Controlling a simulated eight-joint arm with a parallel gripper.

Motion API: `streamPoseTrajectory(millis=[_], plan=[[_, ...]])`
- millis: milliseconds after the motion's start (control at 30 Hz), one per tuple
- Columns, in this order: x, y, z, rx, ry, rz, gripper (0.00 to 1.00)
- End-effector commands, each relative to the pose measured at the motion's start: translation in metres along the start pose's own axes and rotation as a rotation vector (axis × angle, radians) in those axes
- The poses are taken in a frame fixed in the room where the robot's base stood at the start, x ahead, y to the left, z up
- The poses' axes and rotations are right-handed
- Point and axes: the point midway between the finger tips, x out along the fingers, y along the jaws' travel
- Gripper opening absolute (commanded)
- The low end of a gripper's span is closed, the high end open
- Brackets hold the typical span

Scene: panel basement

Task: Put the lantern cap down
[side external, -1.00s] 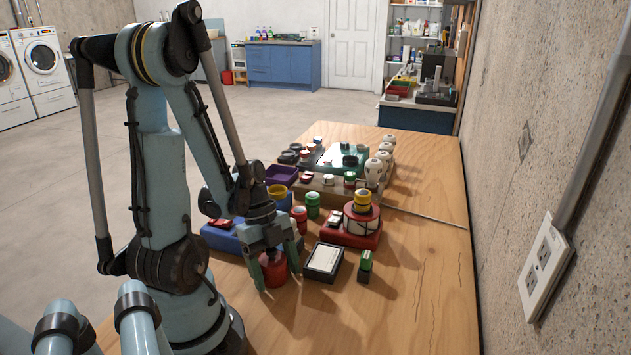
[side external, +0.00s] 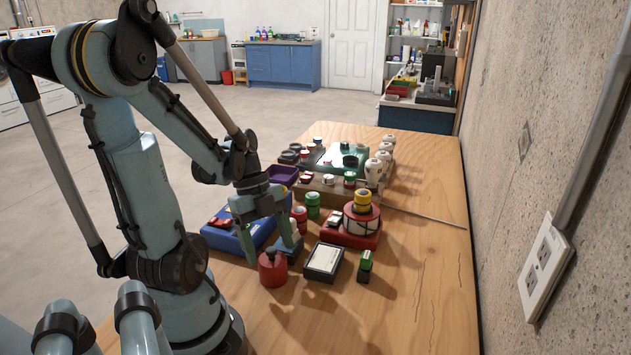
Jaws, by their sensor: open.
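A red, rounded piece with a narrow top, which looks like the lantern cap (side external: 272,269), stands upright on the wooden table near my arm. My gripper (side external: 269,240) is open and empty, its fingers spread above and slightly behind the cap, apart from it.
A dark-framed white panel (side external: 324,260) and a small green block (side external: 365,266) lie right of the cap. Several jars and trays crowd the back. The table's right side (side external: 430,275) is mostly clear.

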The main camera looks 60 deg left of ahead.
Motion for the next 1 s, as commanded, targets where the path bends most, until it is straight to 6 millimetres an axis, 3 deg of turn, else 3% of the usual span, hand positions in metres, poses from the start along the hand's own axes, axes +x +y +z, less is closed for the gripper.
streamPoseTrajectory(millis=[400, 600, 767, 1000], plan=[[-0.050, 0.000, 0.000, -0.001, 0.001, -0.002, 0.75], [-0.063, 0.000, 0.000, -0.002, 0.001, -0.002, 0.75], [-0.063, -0.004, -0.004, -0.043, -0.025, -0.005, 0.75], [-0.048, -0.032, -0.029, -0.332, -0.168, -0.094, 0.75]])
